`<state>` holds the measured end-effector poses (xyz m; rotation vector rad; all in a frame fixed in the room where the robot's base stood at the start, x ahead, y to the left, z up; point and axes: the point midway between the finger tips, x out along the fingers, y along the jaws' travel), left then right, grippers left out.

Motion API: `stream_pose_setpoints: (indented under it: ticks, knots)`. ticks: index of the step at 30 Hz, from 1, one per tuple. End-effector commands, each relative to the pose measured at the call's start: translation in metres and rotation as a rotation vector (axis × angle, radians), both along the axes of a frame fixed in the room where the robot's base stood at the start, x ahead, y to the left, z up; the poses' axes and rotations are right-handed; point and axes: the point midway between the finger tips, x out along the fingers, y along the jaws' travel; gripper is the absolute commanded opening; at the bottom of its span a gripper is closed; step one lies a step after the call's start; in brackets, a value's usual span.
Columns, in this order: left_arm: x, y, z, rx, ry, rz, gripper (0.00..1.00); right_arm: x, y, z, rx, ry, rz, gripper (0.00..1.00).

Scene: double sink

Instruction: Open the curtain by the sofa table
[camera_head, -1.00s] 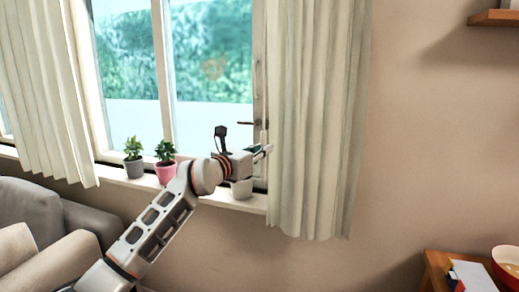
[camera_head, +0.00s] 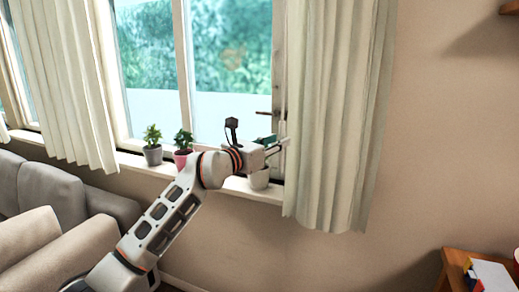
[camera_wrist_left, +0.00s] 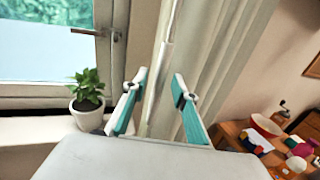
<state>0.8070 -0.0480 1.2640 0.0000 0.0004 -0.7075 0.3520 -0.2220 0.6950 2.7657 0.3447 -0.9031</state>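The pale cream curtain (camera_head: 335,110) hangs at the right side of the window; it also fills the middle of the left wrist view (camera_wrist_left: 215,50). My left gripper (camera_head: 286,145) is at the curtain's left edge, in front of the sill. In the left wrist view its two teal-lined fingers (camera_wrist_left: 159,82) stand apart, with the curtain's edge showing between them. I cannot tell whether they touch the cloth. The sofa table (camera_head: 455,270) is wooden and shows at the lower right. My right gripper is not in view.
A potted plant in a white pot (camera_wrist_left: 88,100) stands on the sill close to my left gripper. Grey (camera_head: 152,150) and pink (camera_head: 182,155) pots stand further left. A grey sofa (camera_head: 50,195) is at the left, below another curtain (camera_head: 65,85).

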Motion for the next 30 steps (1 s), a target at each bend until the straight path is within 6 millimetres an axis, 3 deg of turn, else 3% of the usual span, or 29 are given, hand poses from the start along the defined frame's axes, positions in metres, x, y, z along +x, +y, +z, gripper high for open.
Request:
stream_pose_setpoints:
  ticks: [15,30]
  knots:
    - [-0.061,0.053,0.0,-0.001,-0.001,0.001,0.28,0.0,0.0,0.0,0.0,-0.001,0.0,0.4]
    - [-0.071,0.06,0.0,-0.001,0.001,0.0,0.28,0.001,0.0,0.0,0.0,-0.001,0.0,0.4]
